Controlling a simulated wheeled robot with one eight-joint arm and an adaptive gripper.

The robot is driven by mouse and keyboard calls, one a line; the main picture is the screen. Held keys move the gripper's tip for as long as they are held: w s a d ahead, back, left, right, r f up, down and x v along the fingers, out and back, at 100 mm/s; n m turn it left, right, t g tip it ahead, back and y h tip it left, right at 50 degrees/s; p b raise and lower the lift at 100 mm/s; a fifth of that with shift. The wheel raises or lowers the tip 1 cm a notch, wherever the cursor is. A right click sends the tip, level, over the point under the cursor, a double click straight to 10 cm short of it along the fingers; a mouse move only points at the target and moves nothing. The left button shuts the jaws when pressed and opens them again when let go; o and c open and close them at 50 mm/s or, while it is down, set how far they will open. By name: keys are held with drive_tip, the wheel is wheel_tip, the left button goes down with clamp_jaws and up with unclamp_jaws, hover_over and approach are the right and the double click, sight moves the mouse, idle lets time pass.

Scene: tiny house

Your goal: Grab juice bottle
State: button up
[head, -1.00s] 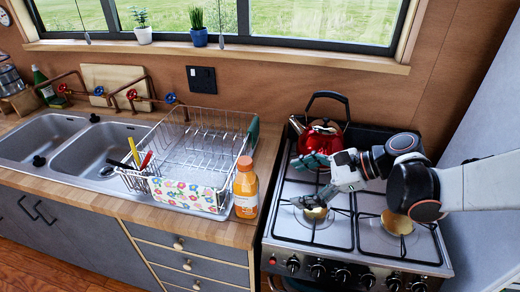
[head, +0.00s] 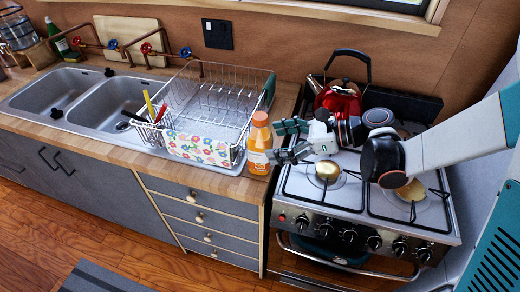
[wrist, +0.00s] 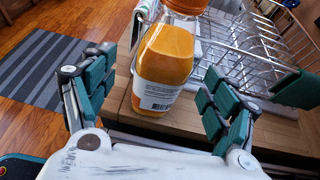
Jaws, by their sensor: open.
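The juice bottle (head: 259,146) is orange with an orange cap and a white label. It stands upright on the wooden counter near its front right corner, beside the dish rack. My gripper (head: 277,143) is open, just to the right of the bottle, with its fingers pointing left toward it. In the wrist view the bottle (wrist: 163,62) stands in front of and between the spread fingers of my gripper (wrist: 160,95). I cannot tell whether a finger touches it. The wrist view cuts off the top of the cap.
The wire dish rack (head: 225,100) stands close behind and left of the bottle. The stove (head: 350,195) is to the right, with a red kettle (head: 340,100) at its back. A double sink (head: 90,95) is at the left. The counter's front edge is close to the bottle.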

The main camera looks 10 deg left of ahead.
sight(260, 141)
drive_tip(key=shift+r+b+x, duration=0.2)
drive_tip(key=shift+b+x, duration=0.3)
drive_tip(key=shift+x, duration=0.85)
drive_tip(key=shift+r+b+x, duration=0.25)
drive_tip(key=shift+b+x, duration=0.2)
drive_tip(key=shift+x, duration=0.85)
drive_tip(key=shift+w+a, duration=0.15)
drive_tip(key=shift+w, duration=0.05)
drive_tip(key=c, duration=1.5)
